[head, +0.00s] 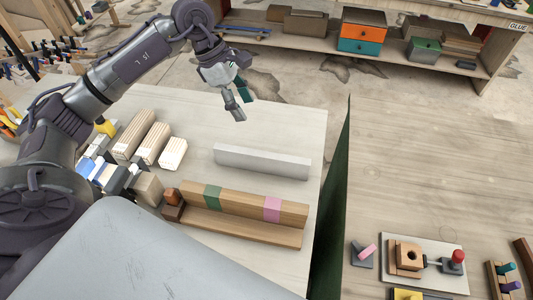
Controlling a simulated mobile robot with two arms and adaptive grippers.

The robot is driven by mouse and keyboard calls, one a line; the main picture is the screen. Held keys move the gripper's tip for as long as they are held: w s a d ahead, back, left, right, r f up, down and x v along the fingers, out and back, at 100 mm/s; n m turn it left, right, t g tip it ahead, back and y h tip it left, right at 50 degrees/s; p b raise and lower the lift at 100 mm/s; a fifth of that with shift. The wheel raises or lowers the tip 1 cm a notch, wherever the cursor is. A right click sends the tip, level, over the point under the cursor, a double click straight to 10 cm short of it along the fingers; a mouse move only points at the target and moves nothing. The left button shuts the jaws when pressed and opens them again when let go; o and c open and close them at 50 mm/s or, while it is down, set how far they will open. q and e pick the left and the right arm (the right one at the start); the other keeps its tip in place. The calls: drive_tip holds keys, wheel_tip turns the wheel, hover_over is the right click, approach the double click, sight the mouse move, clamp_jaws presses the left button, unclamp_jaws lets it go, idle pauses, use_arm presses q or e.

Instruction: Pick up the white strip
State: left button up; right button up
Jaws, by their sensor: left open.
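The white strip (262,161) is a long, straight pale bar lying on the light workbench (215,110), right of the middle of that bench. My left gripper (240,111) hangs above and beyond the strip, over the bench's far edge. Its fingers point down and are apart, with nothing between them. It does not touch the strip. My right gripper is not in view.
A wooden ledge with green and pink bands (245,205) lies nearer than the strip. Several pale wood blocks (151,142) stand to the left. A dark gap separates a second bench (430,150) holding a clamp fixture (408,258). A shelf with drawers (361,32) stands behind.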

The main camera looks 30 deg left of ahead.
use_arm(q)
drive_tip(key=f, duration=0.2)
drive_tip(key=b, duration=0.9)
hover_over(258, 155)
drive_tip(key=a, duration=0.3)
drive_tip(key=f, duration=0.5)
drive_tip(key=s+f, duration=0.1)
drive_tip(key=f, duration=0.2)
drive_tip(key=shift+a, duration=0.2)
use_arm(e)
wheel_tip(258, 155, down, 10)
use_arm(q)
drive_tip(key=p+x, duration=0.2)
drive_tip(key=x, duration=0.6)
drive_tip(key=shift+w+d+f, duration=0.1)
drive_tip(key=shift+f, duration=0.1)
drive_tip(key=shift+w+d+f+p, duration=0.1)
drive_tip(key=shift+f+p, duration=0.15)
drive_tip(key=shift+p, duration=0.15)
drive_tip(key=x, duration=0.1)
drive_tip(key=p+x, duration=0.2)
drive_tip(key=shift+w+f, duration=0.3)
drive_tip(key=shift+d+f, duration=0.2)
drive_tip(key=shift+f, duration=0.3)
drive_tip(key=shift+w, duration=0.1)
clamp_jaws()
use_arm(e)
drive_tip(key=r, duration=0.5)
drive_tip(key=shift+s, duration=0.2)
